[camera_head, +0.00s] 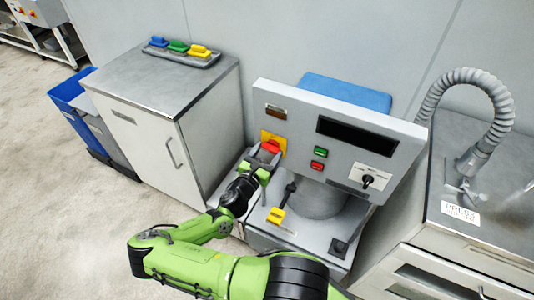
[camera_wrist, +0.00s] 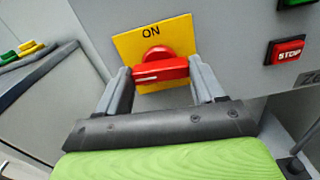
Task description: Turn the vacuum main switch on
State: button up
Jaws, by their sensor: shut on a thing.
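The vacuum main switch is a red rotary knob (camera_wrist: 160,70) on a yellow plate (camera_wrist: 183,30) marked ON at its top. The knob's handle lies roughly level in the wrist view, with a white line on its left part. My gripper (camera_wrist: 160,76) is shut on the handle, one finger at each end. In the head view, the red knob (camera_head: 270,147) and yellow plate (camera_head: 274,137) are on the left side of the grey panel (camera_head: 300,110), with my gripper (camera_head: 264,158) at it. Any lower marking on the plate is hidden.
A red STOP button (camera_wrist: 287,51) and a green button (camera_head: 320,153) are right of the switch. A black selector (camera_head: 368,181) is farther right. A cabinet (camera_head: 150,140) stands left, and a ribbed hose (camera_head: 500,95) rises at right.

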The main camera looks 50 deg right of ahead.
jog(key=m, duration=0.4)
jog(key=m+b, duration=0.1)
jog(key=m, duration=0.3)
jog(key=shift+s+m, duration=0.1)
jog(key=shift+m, duration=0.2)
jog(key=shift+f+m+b, duration=0.1)
jog(key=shift+m+b, duration=1.3)
jog(key=shift+m, duration=2.7)
jog(key=o, duration=1)
jog(key=shift+o, duration=0.2)
